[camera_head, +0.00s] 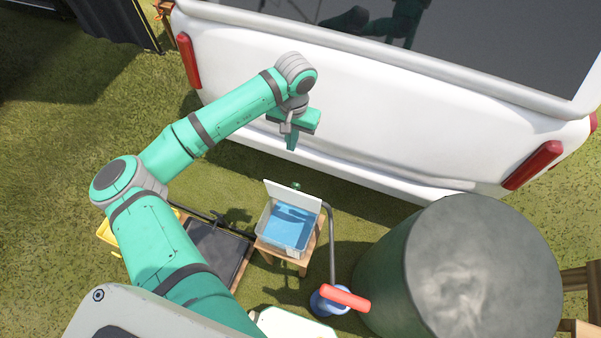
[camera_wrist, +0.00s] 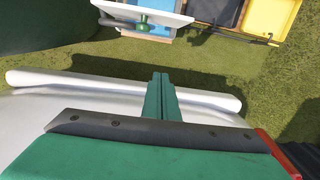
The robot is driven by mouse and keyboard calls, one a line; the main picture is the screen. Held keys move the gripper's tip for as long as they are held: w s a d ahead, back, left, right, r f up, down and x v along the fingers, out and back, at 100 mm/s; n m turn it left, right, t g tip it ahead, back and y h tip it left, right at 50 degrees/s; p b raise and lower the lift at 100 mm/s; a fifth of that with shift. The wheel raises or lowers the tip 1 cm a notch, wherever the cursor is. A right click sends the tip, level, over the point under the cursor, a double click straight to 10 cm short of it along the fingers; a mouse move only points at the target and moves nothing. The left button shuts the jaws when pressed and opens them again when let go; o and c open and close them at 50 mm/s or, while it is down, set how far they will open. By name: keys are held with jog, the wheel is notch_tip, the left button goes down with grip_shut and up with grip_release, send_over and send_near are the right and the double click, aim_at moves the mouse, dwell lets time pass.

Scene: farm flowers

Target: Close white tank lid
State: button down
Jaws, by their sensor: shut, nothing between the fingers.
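The white tank (camera_head: 286,240) is a small open box with blue water in it, on a wooden stool. Its white lid (camera_head: 293,194) stands up open along the side toward the vehicle, with a small green knob (camera_head: 296,186) on its outer face. The lid (camera_wrist: 165,14) and knob (camera_wrist: 143,18) also show at the top of the wrist view. My gripper (camera_head: 291,147) is above and behind the lid, near the white vehicle and apart from the tank. Its green fingers (camera_wrist: 159,80) are together and empty, pointing toward the tank side in the wrist view.
A white vehicle (camera_head: 370,120) with a bumper stands close behind my gripper. A large green barrel (camera_head: 385,268) is right of the tank. A grey pipe (camera_head: 332,245) and a red handle (camera_head: 346,297) stand between them. A dark tray (camera_head: 215,248) lies left of the stool.

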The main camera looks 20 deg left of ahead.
aim_at(295, 193)
jog(key=d+r+g, duration=0.1)
jog(key=d+r, duration=0.1)
jog(key=d, duration=0.2)
jog(key=s+f, duration=0.5)
jog(key=f, duration=0.5)
jog(key=shift+m, duration=0.3)
jog(key=shift+d+f, duration=0.1)
jog(key=shift+d, duration=0.1)
